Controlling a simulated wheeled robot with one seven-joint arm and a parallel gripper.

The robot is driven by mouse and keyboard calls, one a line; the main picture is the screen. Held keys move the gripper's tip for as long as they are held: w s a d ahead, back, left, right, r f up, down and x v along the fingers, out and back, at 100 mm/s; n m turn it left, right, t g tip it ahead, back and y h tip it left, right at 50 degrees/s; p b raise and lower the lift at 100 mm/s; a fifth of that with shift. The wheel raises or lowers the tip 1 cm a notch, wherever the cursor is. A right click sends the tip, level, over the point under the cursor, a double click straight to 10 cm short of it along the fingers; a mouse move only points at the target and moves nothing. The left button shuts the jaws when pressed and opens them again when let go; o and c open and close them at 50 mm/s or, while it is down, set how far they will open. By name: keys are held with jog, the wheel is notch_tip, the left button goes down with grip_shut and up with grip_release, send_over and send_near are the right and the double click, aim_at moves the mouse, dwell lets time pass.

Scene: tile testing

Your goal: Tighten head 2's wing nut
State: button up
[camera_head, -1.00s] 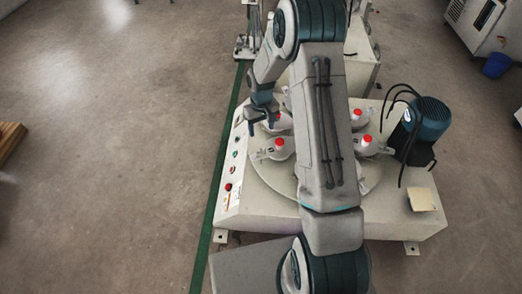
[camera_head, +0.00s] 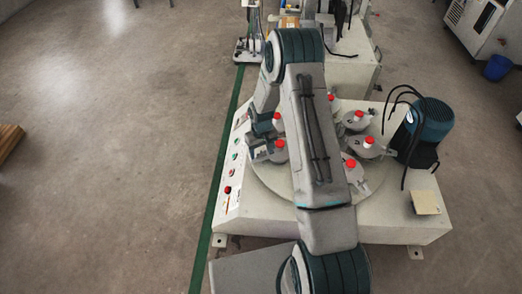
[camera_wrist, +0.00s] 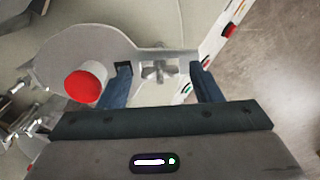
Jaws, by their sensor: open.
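In the wrist view a grey head plate (camera_wrist: 60,50) carries a white cylinder with a red cap (camera_wrist: 82,87). A small metal wing nut (camera_wrist: 158,72) sits on the slotted arm at the plate's right end. My gripper (camera_wrist: 163,80) is open, with one dark finger on each side of the wing nut; I cannot tell whether either finger touches it. In the head view my gripper (camera_head: 258,150) is at the left side of the turntable, beside a red-capped head (camera_head: 279,149). No head number is readable.
Several other red-capped heads, one of them at the right (camera_head: 368,145), stand on the round turntable (camera_head: 270,185). A control panel (camera_head: 232,170) with buttons runs along the machine's left edge. A teal motor (camera_head: 430,120) with black cables stands at the right.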

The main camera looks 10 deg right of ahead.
jog(key=c, duration=1)
jog(key=shift+m, duration=0.4)
jog(key=m+b, duration=0.1)
jog(key=m, duration=0.2)
jog(key=shift+m, duration=0.4)
jog(key=m, duration=0.4)
jog(key=shift+m, duration=0.3)
jog(key=m, duration=0.4)
jog(key=m+p, duration=0.1)
jog(key=m, duration=0.3)
jog(key=shift+m, duration=0.3)
jog(key=shift+a, duration=0.1)
